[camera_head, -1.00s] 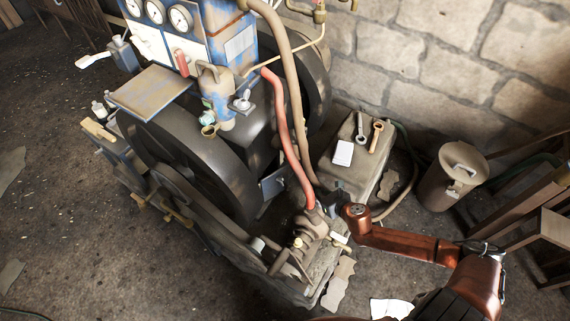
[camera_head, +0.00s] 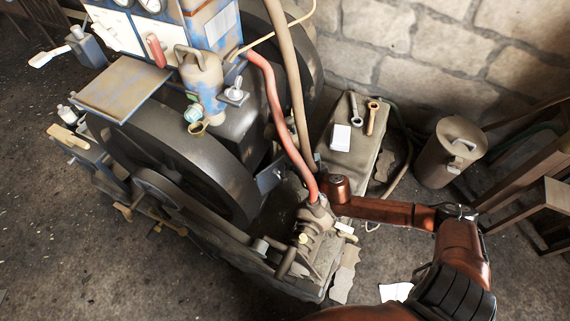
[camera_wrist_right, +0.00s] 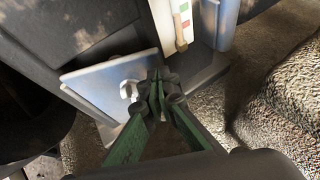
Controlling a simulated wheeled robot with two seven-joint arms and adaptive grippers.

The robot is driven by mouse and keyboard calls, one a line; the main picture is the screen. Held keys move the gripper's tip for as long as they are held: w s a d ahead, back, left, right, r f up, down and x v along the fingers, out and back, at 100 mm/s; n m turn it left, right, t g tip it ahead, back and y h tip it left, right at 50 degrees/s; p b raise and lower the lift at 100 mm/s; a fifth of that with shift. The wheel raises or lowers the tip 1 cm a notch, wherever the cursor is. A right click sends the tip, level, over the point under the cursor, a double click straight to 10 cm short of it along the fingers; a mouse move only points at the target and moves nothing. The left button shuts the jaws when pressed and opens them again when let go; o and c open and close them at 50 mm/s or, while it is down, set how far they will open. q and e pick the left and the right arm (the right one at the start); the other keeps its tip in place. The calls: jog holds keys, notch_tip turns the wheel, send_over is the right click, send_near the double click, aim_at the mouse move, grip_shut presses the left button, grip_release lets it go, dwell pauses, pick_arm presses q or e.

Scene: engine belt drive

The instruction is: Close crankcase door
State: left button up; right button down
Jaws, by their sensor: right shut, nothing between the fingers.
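The crankcase door (camera_wrist_right: 103,84) is a blue-grey plate with a pale handle (camera_wrist_right: 130,91), seen in the right wrist view. It stands out at an angle from the dark engine housing. In the head view the door (camera_head: 270,178) shows low on the engine, left of the red hose. My right gripper (camera_wrist_right: 160,82) is shut and empty, its dark fingertips just right of the handle and close to the door's edge. I cannot tell whether they touch. In the head view its fingers are mostly hidden by the hose and my wrist. My left gripper is not in view.
The red hose (camera_head: 283,120) and a tan pipe (camera_head: 298,85) run down close to my right wrist. A box (camera_head: 363,155) with wrenches stands behind, and a metal can (camera_head: 451,153) is farther right. A large flywheel (camera_head: 178,168) is left of the door.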

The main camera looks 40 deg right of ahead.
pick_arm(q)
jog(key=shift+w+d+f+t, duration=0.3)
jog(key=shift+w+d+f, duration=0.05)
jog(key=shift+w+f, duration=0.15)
pick_arm(e)
jog(key=shift+w+f, duration=0.25)
jog(key=shift+w, duration=0.25)
